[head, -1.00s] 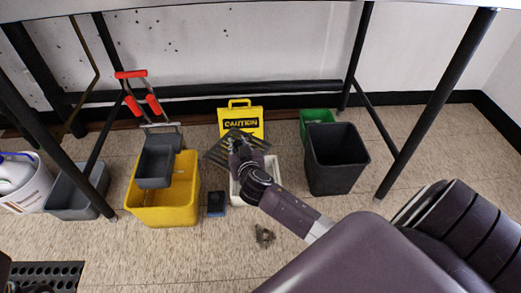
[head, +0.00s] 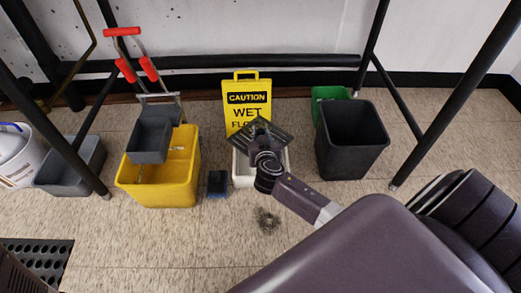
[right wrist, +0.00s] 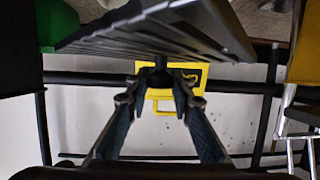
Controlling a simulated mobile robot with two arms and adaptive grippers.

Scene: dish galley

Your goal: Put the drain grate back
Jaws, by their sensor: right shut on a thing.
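The drain grate is a dark slatted square plate (head: 276,130). My right gripper (head: 262,143) is shut on it and holds it up, with the yellow caution sign behind it. In the right wrist view the grate (right wrist: 150,35) spans the top, with the gripper fingertips (right wrist: 160,83) at its lower edge. A white-rimmed square basin (head: 242,170) shows below the grate in the head view. The grate and my wrist hide much of its inside. I cannot tell the height between them. My left gripper does not clearly show.
The caution sign (head: 245,98) stands behind the basin. A yellow mop bucket (head: 182,170) and small blue-black block (head: 217,183) lie left of it. A dark bin (head: 350,145) and green bin (head: 330,94) stand right. A debris clump (head: 267,220) lies in front. Table legs flank the area.

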